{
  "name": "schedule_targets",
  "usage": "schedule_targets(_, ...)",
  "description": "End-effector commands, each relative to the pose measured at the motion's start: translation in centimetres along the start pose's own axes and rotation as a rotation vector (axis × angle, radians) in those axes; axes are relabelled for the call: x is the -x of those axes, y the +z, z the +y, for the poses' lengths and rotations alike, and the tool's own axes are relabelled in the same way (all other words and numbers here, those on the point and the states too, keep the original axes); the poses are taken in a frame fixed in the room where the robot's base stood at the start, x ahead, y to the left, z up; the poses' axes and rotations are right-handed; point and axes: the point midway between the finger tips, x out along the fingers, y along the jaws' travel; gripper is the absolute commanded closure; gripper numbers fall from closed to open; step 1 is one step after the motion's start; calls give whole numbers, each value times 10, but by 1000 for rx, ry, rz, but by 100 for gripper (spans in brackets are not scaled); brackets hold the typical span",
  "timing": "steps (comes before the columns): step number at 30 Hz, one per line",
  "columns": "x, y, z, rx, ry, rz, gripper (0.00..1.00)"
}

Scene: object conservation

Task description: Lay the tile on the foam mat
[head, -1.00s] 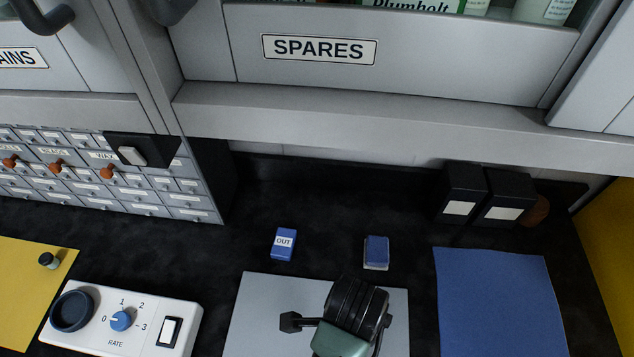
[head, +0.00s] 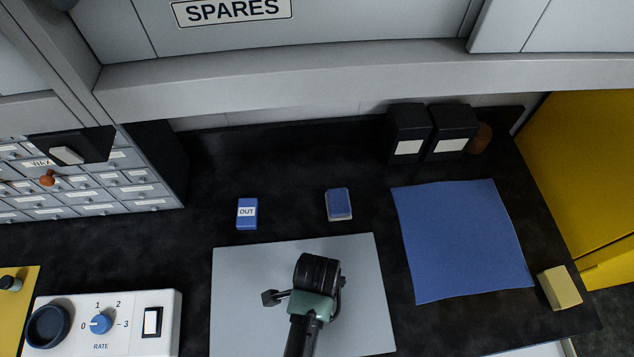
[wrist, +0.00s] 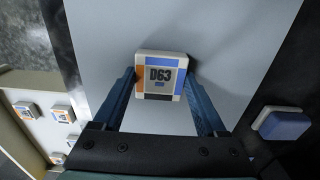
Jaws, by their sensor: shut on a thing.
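My gripper (wrist: 162,82) is shut on a square white tile (wrist: 161,76) marked D63, with blue, orange and black edge patches. The tile sits between the two blue fingers, over a light grey sheet (wrist: 220,35). In the head view my wrist is over the same grey sheet (head: 240,285), and it hides the fingers and the tile. A blue mat (head: 460,240), which looks like the foam mat, lies flat and bare to the right of the grey sheet.
A blue OUT block (head: 247,214) and a blue-and-white block (head: 339,204) stand behind the grey sheet. Two black boxes (head: 408,132) stand behind the blue mat. A yellow block (head: 559,287) is at its right. A white control box (head: 105,325) is at left.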

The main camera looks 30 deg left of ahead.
Motion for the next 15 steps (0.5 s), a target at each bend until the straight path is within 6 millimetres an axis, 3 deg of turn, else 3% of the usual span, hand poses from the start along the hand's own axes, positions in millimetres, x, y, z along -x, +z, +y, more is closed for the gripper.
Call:
schedule_targets(5, -3, 0, 0, 0, 0, 0, 91)
schedule_targets(6, -3, 0, 0, 0, 0, 0, 20)
schedule_targets(10, -2, 0, 0, 0, 0, 0, 0)
schedule_targets(15, -2, 0, 0, 0, 0, 0, 0)
